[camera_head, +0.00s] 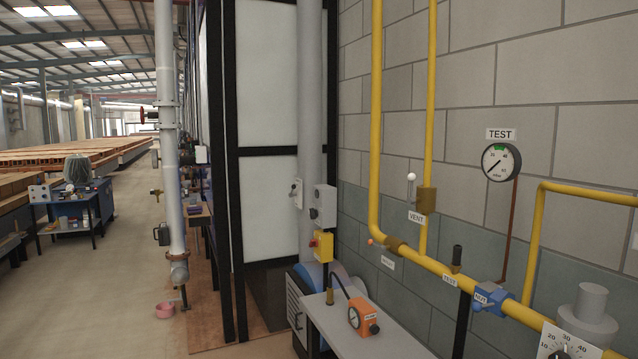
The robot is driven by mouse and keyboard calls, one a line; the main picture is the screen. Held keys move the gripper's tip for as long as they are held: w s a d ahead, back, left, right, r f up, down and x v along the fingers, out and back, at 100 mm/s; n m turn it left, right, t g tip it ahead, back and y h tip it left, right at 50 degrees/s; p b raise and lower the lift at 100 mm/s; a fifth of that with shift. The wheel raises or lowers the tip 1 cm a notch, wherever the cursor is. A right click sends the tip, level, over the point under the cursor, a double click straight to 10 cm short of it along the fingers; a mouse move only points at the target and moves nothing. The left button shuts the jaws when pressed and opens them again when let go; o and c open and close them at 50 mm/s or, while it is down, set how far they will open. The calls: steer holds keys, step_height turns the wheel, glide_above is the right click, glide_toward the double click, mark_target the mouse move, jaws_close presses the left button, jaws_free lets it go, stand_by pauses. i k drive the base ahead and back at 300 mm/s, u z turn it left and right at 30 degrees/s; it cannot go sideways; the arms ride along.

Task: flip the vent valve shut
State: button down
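The vent valve (427,201) is a brass-coloured block on the right of two vertical yellow pipes on the block wall. A white "VENT" label (416,217) sits just below it. Its lever has a pale ball knob (411,178) and stands upright beside the block, roughly in line with the pipe. My gripper is not in view, and nothing touches the valve.
Below run a sloping yellow pipe (440,268), an orange-knobbed brass valve (395,244), a black-handled test valve (457,255) and a blue fitting (490,297). A round gauge (501,163) hangs at right.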

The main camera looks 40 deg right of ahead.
mark_target(412, 177)
steer(key=z, duration=0.2)
steer(key=i, duration=0.75)
steer(key=z, duration=1.15)
steer(key=i, duration=0.4)
steer(key=z, duration=0.4)
